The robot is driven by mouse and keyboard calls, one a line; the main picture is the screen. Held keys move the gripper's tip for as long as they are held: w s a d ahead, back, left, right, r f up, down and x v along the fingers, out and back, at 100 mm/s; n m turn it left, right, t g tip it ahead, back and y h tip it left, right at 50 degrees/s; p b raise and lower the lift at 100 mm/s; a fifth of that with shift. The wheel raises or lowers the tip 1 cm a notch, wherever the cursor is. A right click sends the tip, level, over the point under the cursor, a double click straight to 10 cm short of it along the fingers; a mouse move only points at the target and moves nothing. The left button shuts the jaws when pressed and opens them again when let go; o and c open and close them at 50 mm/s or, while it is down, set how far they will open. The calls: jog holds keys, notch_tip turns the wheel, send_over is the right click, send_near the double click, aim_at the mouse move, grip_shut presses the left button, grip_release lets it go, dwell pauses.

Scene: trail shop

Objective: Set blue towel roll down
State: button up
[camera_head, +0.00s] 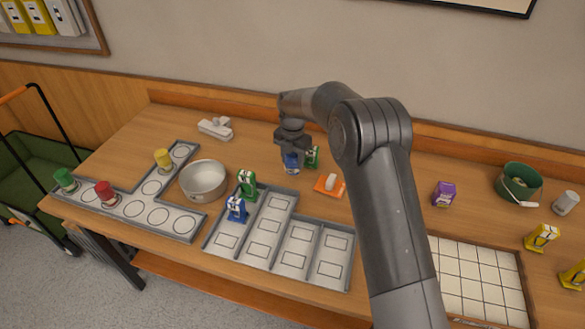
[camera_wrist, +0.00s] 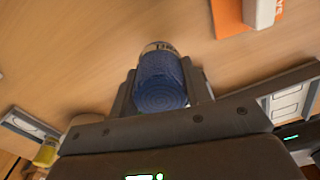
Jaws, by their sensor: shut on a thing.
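The blue towel roll (camera_head: 291,162) is between the fingers of my gripper (camera_head: 290,150), over the back middle of the table. In the wrist view the roll (camera_wrist: 161,80) shows its coiled blue end between the two dark fingers (camera_wrist: 160,92). My gripper is shut on it. I cannot tell whether the roll touches the table. A grey T-shaped tray (camera_head: 133,207) with round marks stands at the left. A green roll (camera_head: 65,180), a red roll (camera_head: 106,194) and a yellow roll (camera_head: 162,160) stand on it.
A green pack (camera_head: 313,158) stands close right of my gripper, with an orange-white item (camera_head: 329,185) nearby. A metal pot (camera_head: 203,180) lies left. A tray with rectangular marks (camera_head: 295,266) holds blue (camera_head: 236,209) and green packs (camera_head: 247,184). A white item (camera_head: 215,128) lies behind.

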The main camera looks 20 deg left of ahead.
aim_at(293, 168)
jog(key=shift+f, duration=2)
jog(key=shift+f, duration=0.1)
jog(key=o, duration=1)
notch_tip(293, 168, up, 12)
jog(key=shift+r, duration=0.15)
